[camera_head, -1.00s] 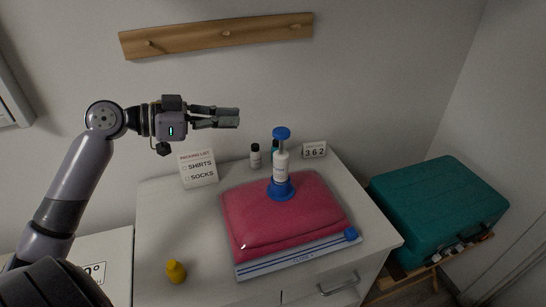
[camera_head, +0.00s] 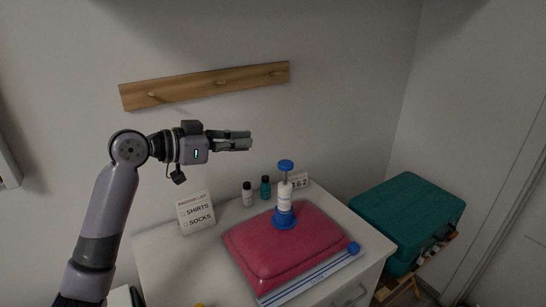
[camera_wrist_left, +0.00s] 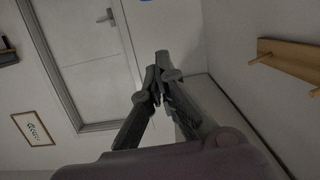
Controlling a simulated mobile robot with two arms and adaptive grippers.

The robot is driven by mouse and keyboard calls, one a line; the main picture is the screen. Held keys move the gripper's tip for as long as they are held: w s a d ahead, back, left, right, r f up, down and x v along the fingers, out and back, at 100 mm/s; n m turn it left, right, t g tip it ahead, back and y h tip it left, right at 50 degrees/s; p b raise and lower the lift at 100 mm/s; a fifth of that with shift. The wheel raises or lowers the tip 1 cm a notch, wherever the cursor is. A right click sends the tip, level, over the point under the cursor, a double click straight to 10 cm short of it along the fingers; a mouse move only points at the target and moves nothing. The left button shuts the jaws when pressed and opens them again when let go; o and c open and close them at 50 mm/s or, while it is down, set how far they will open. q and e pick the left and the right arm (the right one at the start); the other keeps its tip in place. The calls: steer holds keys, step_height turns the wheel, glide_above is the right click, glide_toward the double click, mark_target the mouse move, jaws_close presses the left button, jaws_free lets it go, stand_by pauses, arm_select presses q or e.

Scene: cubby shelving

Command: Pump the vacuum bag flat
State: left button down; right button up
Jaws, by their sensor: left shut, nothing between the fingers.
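The red vacuum bag (camera_head: 270,252) lies puffed up on the white cabinet top in the head view, with a clear zip strip (camera_head: 308,281) and a blue slider (camera_head: 354,248) along its front edge. A white hand pump (camera_head: 285,196) with a blue handle and blue base stands upright on the bag, its handle raised. My left gripper (camera_head: 250,140) is shut and empty, in the air above and to the left of the pump handle, clear of it. The shut fingers also show in the left wrist view (camera_wrist_left: 160,75). My right gripper is out of view.
A packing list card (camera_head: 196,213), a white bottle (camera_head: 247,194), a teal bottle (camera_head: 265,188) and a number block (camera_head: 300,181) stand at the cabinet's back. A teal suitcase (camera_head: 408,215) sits on a rack at right. A wooden peg rail (camera_head: 205,86) is on the wall.

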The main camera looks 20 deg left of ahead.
arm_select(q)
steer(key=shift+w+d, duration=0.1)
steer(key=shift+w, duration=0.1)
steer(key=p, duration=0.4)
glide_above(286, 166)
steer(key=s+a, duration=0.1)
steer(key=a, duration=0.1)
steer(key=f, duration=0.2)
step_height(286, 166, down, 4)
steer(key=shift+d+f+p, duration=0.1)
steer(key=shift+p, duration=0.55)
steer(key=shift+w, duration=0.1)
